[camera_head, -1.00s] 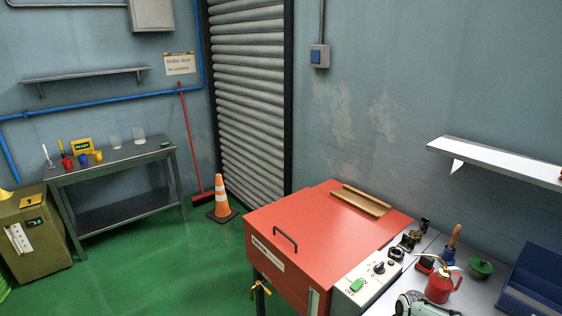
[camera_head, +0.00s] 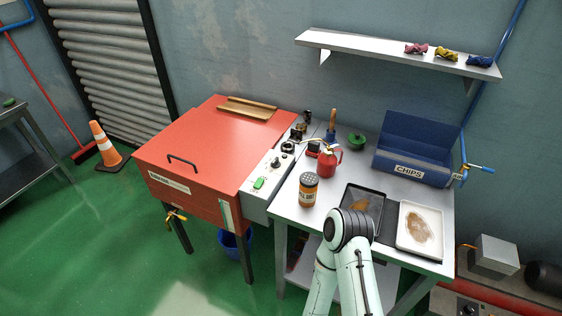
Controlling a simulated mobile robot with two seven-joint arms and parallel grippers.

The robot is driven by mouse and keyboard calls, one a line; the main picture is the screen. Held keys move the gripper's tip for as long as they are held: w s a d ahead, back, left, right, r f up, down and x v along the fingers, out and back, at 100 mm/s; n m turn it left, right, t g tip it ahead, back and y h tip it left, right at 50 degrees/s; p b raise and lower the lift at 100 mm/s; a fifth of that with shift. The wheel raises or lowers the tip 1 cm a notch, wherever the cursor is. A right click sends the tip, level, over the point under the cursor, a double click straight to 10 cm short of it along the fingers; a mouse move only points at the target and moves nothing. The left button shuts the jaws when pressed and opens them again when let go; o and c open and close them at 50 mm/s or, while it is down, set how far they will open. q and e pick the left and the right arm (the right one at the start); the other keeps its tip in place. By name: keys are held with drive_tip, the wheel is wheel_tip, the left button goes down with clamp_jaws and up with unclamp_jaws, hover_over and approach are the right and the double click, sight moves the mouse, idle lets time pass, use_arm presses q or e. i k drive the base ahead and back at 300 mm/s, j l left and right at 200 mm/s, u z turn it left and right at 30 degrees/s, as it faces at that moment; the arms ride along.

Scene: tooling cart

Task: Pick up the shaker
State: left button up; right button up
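The shaker (camera_head: 309,190) is an orange jar with a dark band, a pale label and a grey lid with holes. It stands upright near the left front edge of the grey table, beside the red cabinet's control panel. One of my pale green arms reaches up from the bottom edge to a rounded joint with dark rings, at the table's front, right of the shaker and apart from it. I cannot tell which arm it is. No gripper fingers show, and nothing touches the shaker.
Behind the shaker stand a red oil can (camera_head: 328,162) and a green lidded pot (camera_head: 356,141). A dark tray (camera_head: 378,194), a white tray (camera_head: 404,243) and a blue CHIPS bin (camera_head: 380,158) lie to the right. The red cabinet (camera_head: 200,150) adjoins the table.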

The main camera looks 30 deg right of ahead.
sight(308, 184)
drive_tip(key=z, duration=1.25)
